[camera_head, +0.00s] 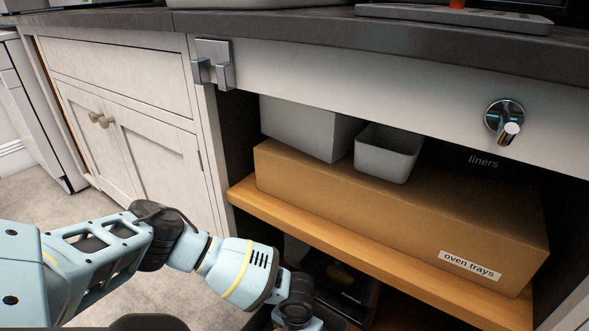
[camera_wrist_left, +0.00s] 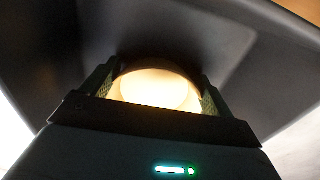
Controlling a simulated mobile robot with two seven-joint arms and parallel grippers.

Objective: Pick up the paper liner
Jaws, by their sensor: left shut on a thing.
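A pale round thing (camera_wrist_left: 158,88), which looks like the paper liner, sits between the fingers of my left gripper (camera_wrist_left: 157,80) in the left wrist view. The gripper is shut on it, with a finger at each side. Dark smooth walls of a container (camera_wrist_left: 215,40) surround it. In the head view my left arm reaches in from the left to below the wooden shelf; its fingers and the liner are hidden there. My right gripper is not in view.
The wooden shelf (camera_head: 400,268) carries a brown box labelled "oven trays" (camera_head: 390,215), a white bin (camera_head: 300,128), a small grey bin (camera_head: 388,155) and a dark "liners" box (camera_head: 483,161). Below, a dark bin (camera_head: 345,292) stands in shadow. The counter (camera_head: 300,22) overhangs; free floor lies left.

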